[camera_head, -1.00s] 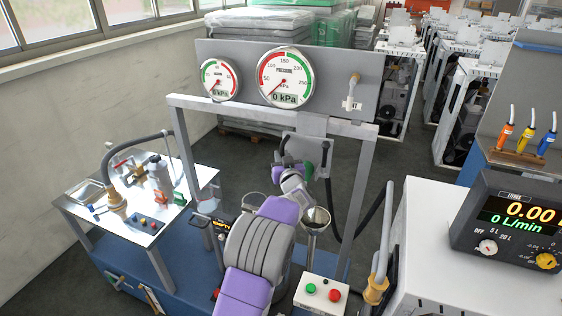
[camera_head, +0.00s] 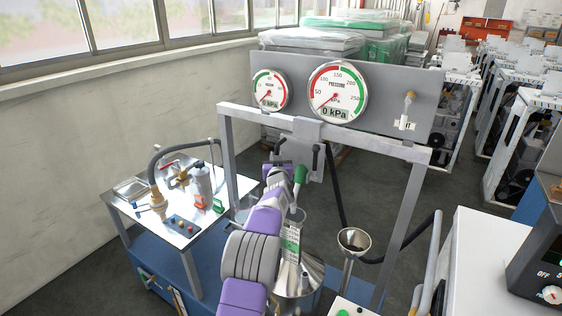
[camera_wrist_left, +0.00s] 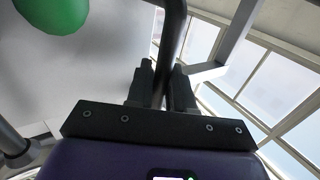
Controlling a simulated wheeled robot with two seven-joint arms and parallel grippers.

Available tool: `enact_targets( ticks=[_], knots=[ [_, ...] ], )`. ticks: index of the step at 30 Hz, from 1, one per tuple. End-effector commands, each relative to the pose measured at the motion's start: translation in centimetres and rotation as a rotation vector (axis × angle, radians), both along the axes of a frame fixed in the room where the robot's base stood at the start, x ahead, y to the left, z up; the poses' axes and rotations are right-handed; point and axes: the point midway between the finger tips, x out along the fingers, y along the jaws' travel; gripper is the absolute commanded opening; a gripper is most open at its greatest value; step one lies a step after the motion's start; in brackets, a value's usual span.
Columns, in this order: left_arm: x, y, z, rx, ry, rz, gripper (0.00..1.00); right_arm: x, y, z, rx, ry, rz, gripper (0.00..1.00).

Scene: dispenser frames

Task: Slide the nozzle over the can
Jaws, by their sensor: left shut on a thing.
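The nozzle, with a green grip (camera_head: 300,175) and a metal spout below, hangs from a grey carriage (camera_head: 307,140) on the frame's top beam. The carriage has a black handle on each side. My left gripper (camera_head: 277,166) is at its left handle. In the left wrist view my left gripper (camera_wrist_left: 162,82) is shut on the black handle bar (camera_wrist_left: 172,40), and a blurred green part (camera_wrist_left: 52,12) is close by. The metal can (camera_head: 300,278), with a scaled neck, stands below, partly hidden by my arm. The nozzle appears roughly above its neck; exact alignment is unclear. My right gripper is not in view.
A metal funnel (camera_head: 354,240) stands right of the can. The grey frame's right post (camera_head: 402,225) and a black hose (camera_head: 336,195) are near. A side table (camera_head: 150,225) with fittings is at left. Two gauges (camera_head: 338,92) are on the panel above.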

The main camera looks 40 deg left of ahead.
Motion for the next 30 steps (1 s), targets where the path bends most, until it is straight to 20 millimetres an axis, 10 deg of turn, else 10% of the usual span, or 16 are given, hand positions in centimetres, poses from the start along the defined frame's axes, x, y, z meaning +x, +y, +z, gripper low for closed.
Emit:
enact_targets(
  ticks=[6,7,10,30],
  knots=[
    [0.0,0.0,0.0,0.000,0.002,-0.001,0.00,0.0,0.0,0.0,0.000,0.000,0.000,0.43],
    [0.0,0.0,0.0,0.000,0.002,-0.001,0.23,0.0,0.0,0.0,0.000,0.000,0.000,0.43],
    [0.0,0.0,0.0,-0.001,0.002,-0.001,0.37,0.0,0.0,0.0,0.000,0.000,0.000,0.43],
    [-2.7,-2.2,0.0,-0.003,-0.001,-0.001,0.37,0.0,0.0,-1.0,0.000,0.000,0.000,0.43]
  ],
)
